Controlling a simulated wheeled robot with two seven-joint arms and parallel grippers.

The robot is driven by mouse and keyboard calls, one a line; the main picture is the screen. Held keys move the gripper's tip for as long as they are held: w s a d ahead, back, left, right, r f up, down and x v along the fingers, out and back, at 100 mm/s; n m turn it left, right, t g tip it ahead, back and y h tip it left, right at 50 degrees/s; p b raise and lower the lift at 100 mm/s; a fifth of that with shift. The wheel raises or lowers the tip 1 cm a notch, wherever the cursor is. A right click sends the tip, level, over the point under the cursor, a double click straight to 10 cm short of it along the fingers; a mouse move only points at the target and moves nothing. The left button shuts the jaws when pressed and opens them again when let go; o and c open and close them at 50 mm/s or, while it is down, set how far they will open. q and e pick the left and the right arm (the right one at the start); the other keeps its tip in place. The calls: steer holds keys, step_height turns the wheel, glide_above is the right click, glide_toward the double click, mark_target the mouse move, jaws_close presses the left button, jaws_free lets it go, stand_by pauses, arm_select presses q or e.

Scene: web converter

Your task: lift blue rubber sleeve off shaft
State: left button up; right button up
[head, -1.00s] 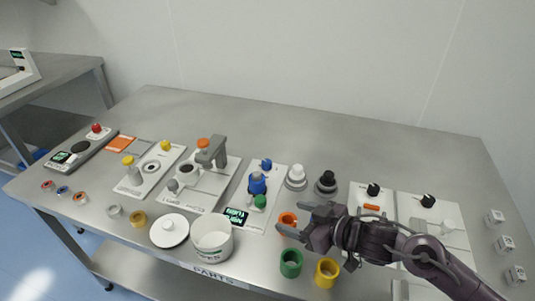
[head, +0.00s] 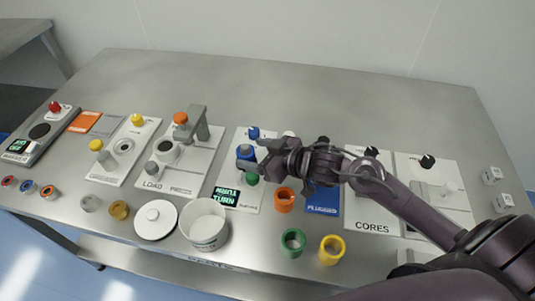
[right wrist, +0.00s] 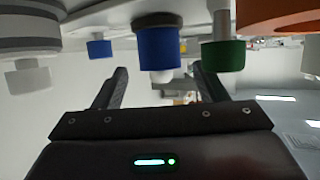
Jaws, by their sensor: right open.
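The blue rubber sleeve (head: 245,152) stands upright on its shaft on the white panel in the middle of the table. In the right wrist view, the blue sleeve (right wrist: 160,47) hangs upside down in the picture, just beyond the fingertips and roughly centred between them. A pale round shaft end shows past it. My right gripper (head: 262,158) is open and empty, reaching in from the right beside the sleeve; its fingers (right wrist: 158,78) are spread in the wrist view. I cannot tell whether they touch the sleeve. My left gripper is not in view.
A green cap (head: 252,179) stands close in front of the sleeve, and a smaller blue knob (head: 254,132) behind it. An orange ring (head: 284,200) lies right of the panel. A white tub (head: 205,226) stands front left. The table's back is clear.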

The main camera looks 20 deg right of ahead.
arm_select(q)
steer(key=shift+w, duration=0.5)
arm_select(e)
steer(key=shift+x, duration=1.1)
